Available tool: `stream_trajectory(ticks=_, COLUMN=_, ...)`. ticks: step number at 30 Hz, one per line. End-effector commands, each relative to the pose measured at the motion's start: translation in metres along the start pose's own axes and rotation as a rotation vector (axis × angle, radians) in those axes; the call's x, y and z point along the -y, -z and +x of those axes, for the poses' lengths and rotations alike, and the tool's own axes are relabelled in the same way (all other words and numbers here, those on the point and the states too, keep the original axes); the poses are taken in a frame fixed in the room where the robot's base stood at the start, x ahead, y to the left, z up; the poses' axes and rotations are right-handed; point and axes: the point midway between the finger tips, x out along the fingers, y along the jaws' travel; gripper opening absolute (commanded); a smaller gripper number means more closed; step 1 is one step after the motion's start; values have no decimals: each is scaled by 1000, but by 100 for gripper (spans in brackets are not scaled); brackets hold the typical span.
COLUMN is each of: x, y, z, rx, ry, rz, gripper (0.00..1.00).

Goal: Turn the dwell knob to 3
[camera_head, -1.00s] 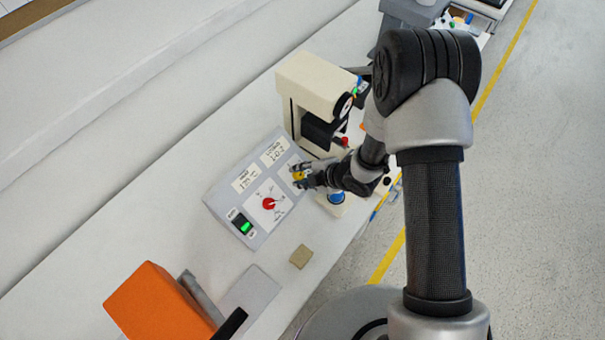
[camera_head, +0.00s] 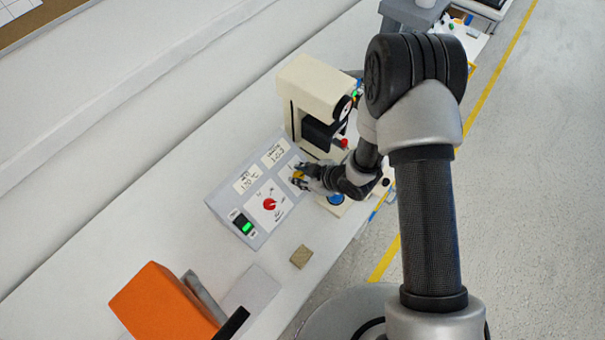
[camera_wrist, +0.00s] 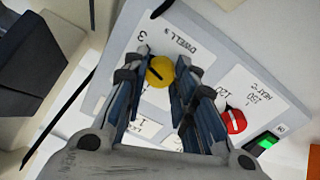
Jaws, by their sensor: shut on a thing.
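The yellow dwell knob (camera_wrist: 160,72) sits on the light panel under the printed word DWELL, with the number 3 printed nearby at upper left. A dark mark shows on the knob, but its exact setting is too small to read. My gripper (camera_wrist: 163,68) has its fingers on either side of the knob and is shut on it. In the head view my gripper (camera_head: 302,176) is at the upper right part of the grey control panel (camera_head: 216,204). Its fingers hide part of the dwell dial and scale.
A red heat knob (camera_head: 270,204) and a green-lit switch (camera_head: 245,226) are beside the dwell knob. A cream press machine (camera_head: 318,85) stands close behind my gripper. A small brown block (camera_head: 301,257) and an orange box (camera_head: 163,305) are on the bench.

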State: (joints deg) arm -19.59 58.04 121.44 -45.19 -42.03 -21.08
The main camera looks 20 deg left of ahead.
Motion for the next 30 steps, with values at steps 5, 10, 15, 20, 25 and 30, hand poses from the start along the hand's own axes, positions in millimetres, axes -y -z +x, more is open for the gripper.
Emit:
stream_trajectory(ticks=5, x=0, y=0, z=0, rx=7, ry=-2, rz=124, gripper=1)
stream_trajectory(ticks=10, x=0, y=0, z=0, rx=11, ry=-4, rz=209, gripper=1)
stream_trajectory(ticks=15, x=1, y=0, z=0, rx=14, ry=-5, rz=258, gripper=1)
stream_trajectory(ticks=20, x=1, y=0, z=0, rx=14, ry=-5, rz=279, gripper=1)
stream_trajectory(ticks=25, x=1, y=0, z=0, rx=14, ry=-6, rz=283, gripper=1)
stream_trajectory(ticks=30, x=1, y=0, z=0, rx=14, ry=-6, rz=283, gripper=1)
